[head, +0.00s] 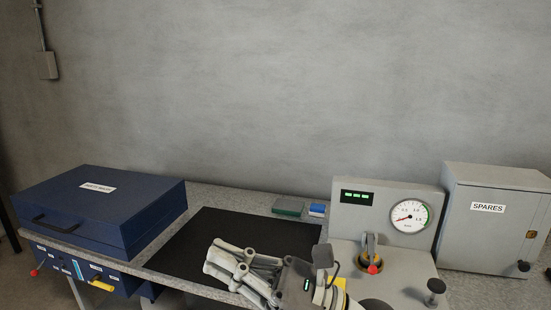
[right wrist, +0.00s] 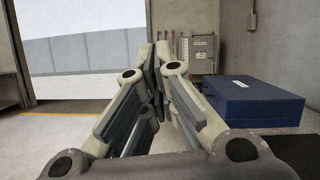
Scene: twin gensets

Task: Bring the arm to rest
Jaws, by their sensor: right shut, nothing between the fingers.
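My right gripper (head: 212,262) comes in from the lower right in the head view, above the black mat (head: 190,240) on the bench. Its fingers point left, toward the blue case. In the right wrist view the fingers (right wrist: 160,58) are closed together with nothing between them. My right arm's wrist hides part of the bench and the lower left of the gauge panel. My left gripper is not in the head view.
A blue case (head: 105,210) lies on the bench at left, also in the right wrist view (right wrist: 255,102). Green and blue blocks (head: 288,206) lie behind the mat. A gauge panel (head: 355,215) with a red-tipped lever (head: 372,262) and a grey SPARES cabinet (head: 490,225) stand at right.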

